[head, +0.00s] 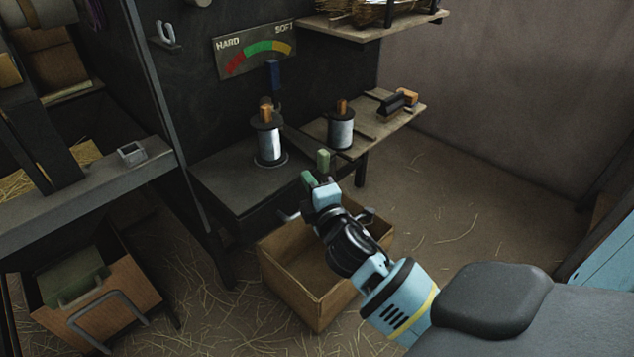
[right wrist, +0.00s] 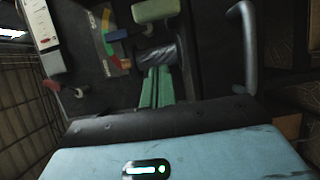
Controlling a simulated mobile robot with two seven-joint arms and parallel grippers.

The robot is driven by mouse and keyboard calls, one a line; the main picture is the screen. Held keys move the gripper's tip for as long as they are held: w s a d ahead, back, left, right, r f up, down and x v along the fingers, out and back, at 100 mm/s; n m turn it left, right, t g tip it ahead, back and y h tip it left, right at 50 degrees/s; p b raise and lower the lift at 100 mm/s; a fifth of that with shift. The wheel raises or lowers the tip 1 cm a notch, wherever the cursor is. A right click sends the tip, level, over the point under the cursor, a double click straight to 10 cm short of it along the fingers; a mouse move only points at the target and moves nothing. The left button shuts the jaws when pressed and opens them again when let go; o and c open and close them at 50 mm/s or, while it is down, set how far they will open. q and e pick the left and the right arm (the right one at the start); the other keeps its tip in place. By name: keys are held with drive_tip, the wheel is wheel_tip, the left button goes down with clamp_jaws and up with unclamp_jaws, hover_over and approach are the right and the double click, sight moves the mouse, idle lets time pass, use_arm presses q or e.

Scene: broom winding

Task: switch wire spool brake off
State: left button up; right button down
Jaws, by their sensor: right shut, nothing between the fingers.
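The wire spool (head: 270,146), silver with an orange peg on top, stands upright on the dark bench (head: 222,182). Behind it a HARD–SOFT gauge panel (head: 253,50) has a blue lever (head: 273,75) below its green-yellow arc; the lever also shows in the right wrist view (right wrist: 117,34). My right gripper (head: 308,178) is shut and empty, in front of the bench's right edge; its green fingers (right wrist: 155,88) lie together. A separate green block (head: 323,160), perhaps a handle, is just beyond the fingers. I cannot tell whether they touch. My left gripper is out of view.
A second spool (head: 341,131) and a brush-like tool (head: 398,101) sit on a wooden shelf (head: 385,128) to the right. An open wooden box (head: 290,283) is on the floor below my right gripper. A grey workbench (head: 85,195) is at left.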

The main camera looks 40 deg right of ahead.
drive_tip(key=d, duration=0.1)
drive_tip(key=w+d, duration=0.1)
drive_tip(key=d, duration=0.1)
drive_tip(key=w+d, duration=0.1)
drive_tip(key=shift+d+b, duration=0.3)
drive_tip(key=shift+b, duration=0.1)
drive_tip(key=shift+d, duration=0.1)
